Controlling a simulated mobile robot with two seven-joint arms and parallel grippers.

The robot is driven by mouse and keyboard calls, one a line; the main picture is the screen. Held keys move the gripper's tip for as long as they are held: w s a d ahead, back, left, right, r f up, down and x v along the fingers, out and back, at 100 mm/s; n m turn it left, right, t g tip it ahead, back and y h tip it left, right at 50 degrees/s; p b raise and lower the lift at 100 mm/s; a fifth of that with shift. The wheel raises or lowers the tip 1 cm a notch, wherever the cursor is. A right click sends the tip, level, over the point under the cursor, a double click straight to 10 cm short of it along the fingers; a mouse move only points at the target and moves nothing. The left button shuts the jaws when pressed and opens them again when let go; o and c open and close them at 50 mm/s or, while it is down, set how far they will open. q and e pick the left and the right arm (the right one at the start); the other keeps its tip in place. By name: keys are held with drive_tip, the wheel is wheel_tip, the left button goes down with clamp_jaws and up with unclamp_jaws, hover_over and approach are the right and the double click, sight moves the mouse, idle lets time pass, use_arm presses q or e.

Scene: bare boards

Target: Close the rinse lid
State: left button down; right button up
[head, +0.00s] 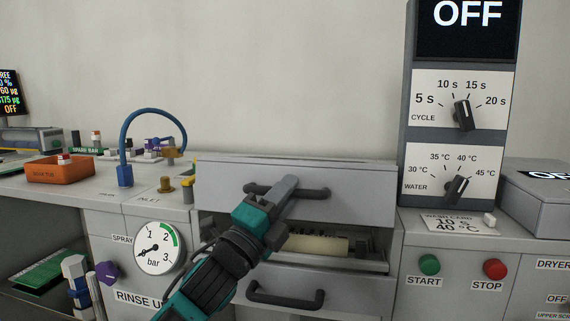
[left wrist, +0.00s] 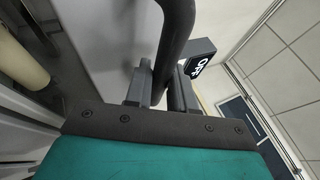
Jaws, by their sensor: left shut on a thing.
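The rinse lid (head: 360,180) is a grey panel with a dark bar handle (head: 318,193), at the middle of the head view. It stands raised over an open gap in the machine front. My left gripper (head: 285,186) reaches up from below and is shut on the handle near its left part. In the left wrist view, the dark handle (left wrist: 178,35) passes between the fingers of my left gripper (left wrist: 168,88). Part of the handle is hidden by the gripper. My right gripper is in neither view.
A cream roller (head: 318,244) shows in the gap, above a lower grey front with its own dark handle (head: 285,296). A blue hose (head: 126,150) and a pressure gauge (head: 159,247) are at left. Green START (head: 429,264) and red STOP (head: 494,268) buttons are at right.

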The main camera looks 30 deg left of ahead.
use_arm(q)
drive_tip(key=shift+t, duration=0.3)
wheel_tip(320, 180, down, 8)
drive_tip(key=shift+w+a+r+b, duration=0.15)
drive_tip(key=shift+r+b, duration=0.1)
drive_tip(key=shift+b, duration=0.05)
drive_tip(key=shift+w+f+m+h, duration=0.15)
drive_tip(key=shift+f+m+h, duration=0.25)
drive_tip(key=shift+f, duration=0.65)
drive_tip(key=c, duration=1.1)
unclamp_jaws()
drive_tip(key=shift+f, duration=0.1)
drive_tip(key=shift+o, duration=0.2)
approach(296, 217)
drive_tip(key=s+a+f, duration=0.1)
drive_tip(key=s+f, duration=0.4)
drive_tip(key=shift+s+f+t, duration=0.15)
drive_tip(key=shift+f+t, duration=0.15)
